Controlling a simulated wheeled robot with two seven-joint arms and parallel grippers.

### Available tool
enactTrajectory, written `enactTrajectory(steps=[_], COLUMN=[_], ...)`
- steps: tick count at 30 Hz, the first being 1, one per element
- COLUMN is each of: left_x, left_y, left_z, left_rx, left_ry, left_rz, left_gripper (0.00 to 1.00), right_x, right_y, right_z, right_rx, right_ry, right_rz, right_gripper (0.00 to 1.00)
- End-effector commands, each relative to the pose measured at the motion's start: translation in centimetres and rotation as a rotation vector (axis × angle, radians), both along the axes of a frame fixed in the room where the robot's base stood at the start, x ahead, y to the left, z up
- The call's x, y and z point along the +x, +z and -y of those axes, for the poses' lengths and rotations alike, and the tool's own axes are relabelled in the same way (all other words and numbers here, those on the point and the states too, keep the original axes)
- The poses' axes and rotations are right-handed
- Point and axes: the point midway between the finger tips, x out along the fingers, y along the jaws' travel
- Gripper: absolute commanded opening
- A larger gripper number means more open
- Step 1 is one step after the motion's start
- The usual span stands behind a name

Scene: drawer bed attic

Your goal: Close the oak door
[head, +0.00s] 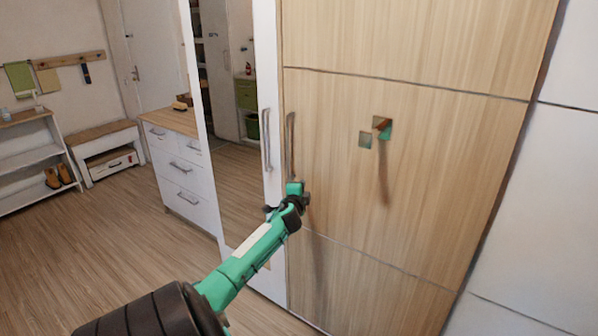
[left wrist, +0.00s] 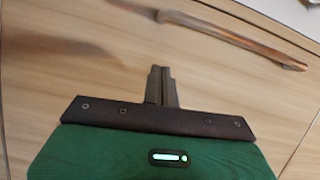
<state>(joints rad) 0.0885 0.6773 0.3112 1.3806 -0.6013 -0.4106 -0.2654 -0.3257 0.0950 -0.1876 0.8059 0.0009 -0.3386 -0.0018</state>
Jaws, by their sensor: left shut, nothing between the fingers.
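The oak door (head: 420,130) is a tall light-wood panel with dark horizontal seams and fills the right half of the head view. Its vertical metal handle (head: 290,147) is at the panel's left edge. In the left wrist view the handle (left wrist: 235,36) crosses the top right, over the wood surface (left wrist: 60,75). My left gripper (head: 296,197) is just below the handle, in front of the door's left edge. Its fingers (left wrist: 161,72) are together and empty, apart from the handle in the picture. I cannot tell whether they touch the wood, or whether the door stands slightly ajar.
A mirrored white door (head: 235,170) with its own handle (head: 266,140) adjoins on the left. A white drawer chest (head: 185,170) stands beyond it. White panels (head: 550,200) lie to the right. A bench (head: 105,150) and shoe rack (head: 30,160) stand far left. Wooden floor (head: 80,240) is clear between.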

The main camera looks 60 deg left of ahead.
Motion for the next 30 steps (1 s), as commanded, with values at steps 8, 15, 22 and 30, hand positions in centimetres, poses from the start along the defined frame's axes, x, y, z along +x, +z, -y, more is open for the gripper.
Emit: enactTrajectory(steps=[8, 15, 22, 30], left_x=[-3.1, -5.2, -5.8, -5.8], left_y=[-0.1, 0.0, 0.1, -1.4], left_z=[3.0, 4.9, 5.4, 5.6], left_rx=[0.0, 0.0, -0.001, -0.025], left_ry=[-0.002, -0.002, -0.001, -0.004], left_rz=[-0.003, -0.001, -0.002, -0.015], left_gripper=[0.0, 0.0, 0.0, 0.0], right_x=[-0.3, 0.2, 0.7, 0.6], right_y=[-0.2, -0.2, 0.0, 0.1], right_z=[-0.6, -1.1, -1.4, -1.1], right_rx=[0.005, 0.011, 0.016, 0.011], right_ry=[-0.001, -0.003, -0.003, -0.003], right_rz=[-0.01, -0.004, 0.006, 0.004], right_gripper=[0.0, 0.0, 0.0, 0.0])
